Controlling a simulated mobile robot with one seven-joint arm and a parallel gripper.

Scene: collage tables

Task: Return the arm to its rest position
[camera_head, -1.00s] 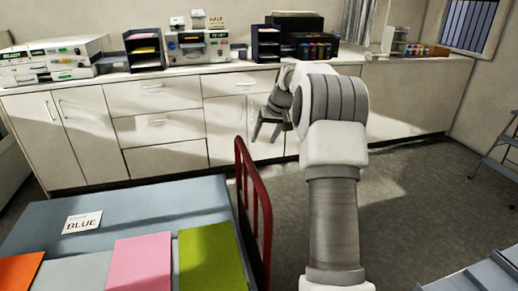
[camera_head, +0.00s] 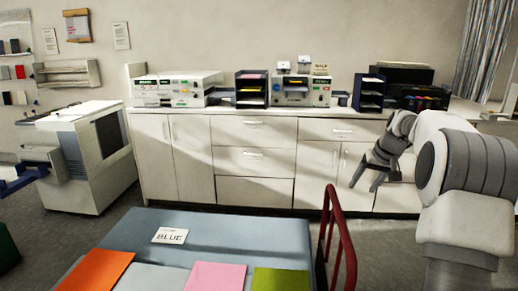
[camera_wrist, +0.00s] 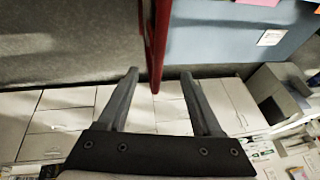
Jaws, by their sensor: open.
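My gripper (camera_head: 372,179) is at the right of the head view, in front of the white cabinets, with my white and grey arm behind it. In the wrist view my gripper (camera_wrist: 162,85) has its two dark fingers spread apart with nothing held between them. Beyond the fingers the wrist view shows the red rail (camera_wrist: 158,40), the floor and the cabinet fronts. I cannot tell how close the fingers are to the rail.
A blue-grey table (camera_head: 240,228) with a BLUE card (camera_head: 170,236) and orange, pink and green sheets is in front. The red rail (camera_head: 343,235) stands at its right edge. White cabinets (camera_head: 255,160) carry printers and trays. A copier (camera_head: 85,155) stands left.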

